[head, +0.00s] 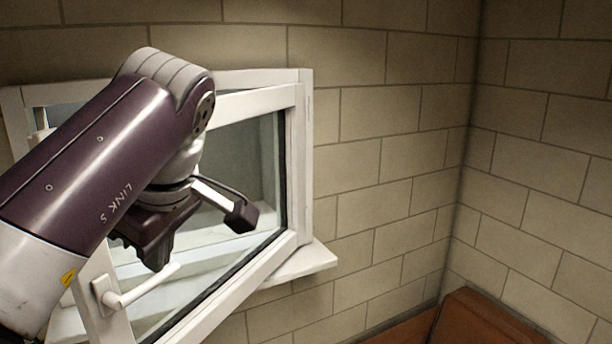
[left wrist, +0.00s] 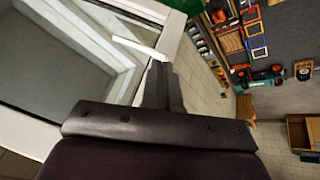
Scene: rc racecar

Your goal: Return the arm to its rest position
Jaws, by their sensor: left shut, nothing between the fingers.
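My left arm comes in from the left in the head view, in front of a white-framed window. My left gripper (head: 153,262) points down with its fingers together and nothing between them. The glazed window sash (head: 270,268) stands swung inward from its frame (head: 306,150). The sash's white handle (head: 140,289) is just below the gripper in the picture; contact cannot be told there. In the left wrist view the closed fingers (left wrist: 161,85) show beside the handle (left wrist: 136,46). My arm hides part of the window. My right gripper is not in view.
A white sill (head: 300,264) juts from the brick wall (head: 390,170). A brown piece (head: 485,318) stands at the lower right. The left wrist view shows a rack of coloured frames (left wrist: 255,28), a small teal vehicle (left wrist: 262,77) and a brown open box (left wrist: 300,132).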

